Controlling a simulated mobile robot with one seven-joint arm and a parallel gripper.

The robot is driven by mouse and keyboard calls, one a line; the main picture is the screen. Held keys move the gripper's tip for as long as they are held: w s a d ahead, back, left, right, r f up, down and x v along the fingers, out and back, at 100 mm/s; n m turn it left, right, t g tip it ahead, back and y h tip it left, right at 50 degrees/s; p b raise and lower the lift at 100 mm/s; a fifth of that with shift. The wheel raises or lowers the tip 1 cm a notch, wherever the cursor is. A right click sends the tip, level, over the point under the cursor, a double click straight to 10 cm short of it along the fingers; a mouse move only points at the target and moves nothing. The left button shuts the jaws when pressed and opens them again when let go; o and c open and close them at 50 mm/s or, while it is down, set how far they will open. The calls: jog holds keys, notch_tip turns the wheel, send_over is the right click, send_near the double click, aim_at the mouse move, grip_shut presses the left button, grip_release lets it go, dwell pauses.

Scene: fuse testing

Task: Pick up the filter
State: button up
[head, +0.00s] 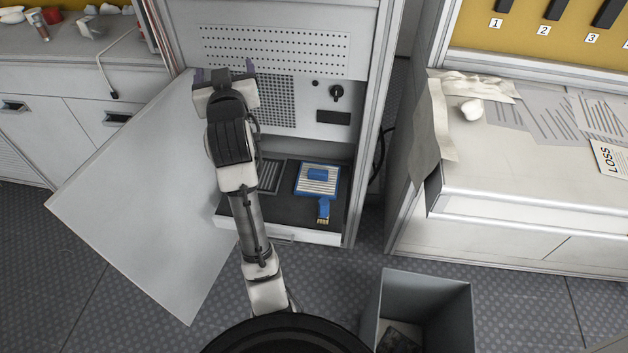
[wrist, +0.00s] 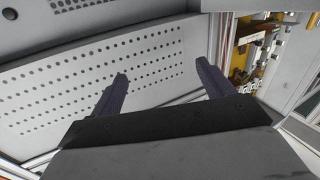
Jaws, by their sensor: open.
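A blue-framed panel with pale slats (head: 331,187), which looks like the filter, lies on the dark tray of the pulled-out drawer (head: 306,238) low in the cabinet. A smaller blue block (head: 317,174) shows on its top. My gripper (head: 224,70) is raised well above the drawer, up and to the left of the panel, in front of the cabinet's perforated face. Its fingers are apart with nothing between them. In the wrist view, my gripper (wrist: 162,70) faces the perforated metal sheet (wrist: 100,85), and the blue panel is not in that view.
A dark slatted piece (head: 268,176) lies left of the panel, partly behind my arm. A blue piece with a gold end (head: 323,211) lies in front of it. The open cabinet door (head: 140,200) stands at left. A grey bin (head: 440,290) stands on the floor at right.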

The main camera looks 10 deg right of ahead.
jog(key=w+d+f+m+g+h, duration=0.25)
jog(key=d+f+g, duration=0.25)
jog(key=d+f, duration=0.55)
jog(key=m+g+y+b, duration=0.1)
jog(key=m+g, duration=0.2)
jog(key=g, duration=0.7)
send_over(318, 172)
jog(key=s+a, duration=0.1)
notch_tip(318, 172, down, 19)
jog(key=shift+r, duration=0.1)
jog(key=shift+s+b+x, duration=0.15)
jog(key=shift+b+x, duration=0.05)
jog(key=shift+x, duration=1.35)
jog(key=shift+s+b+x, duration=0.15)
jog(key=shift+x, duration=1.4)
jog(key=c, duration=1.1)
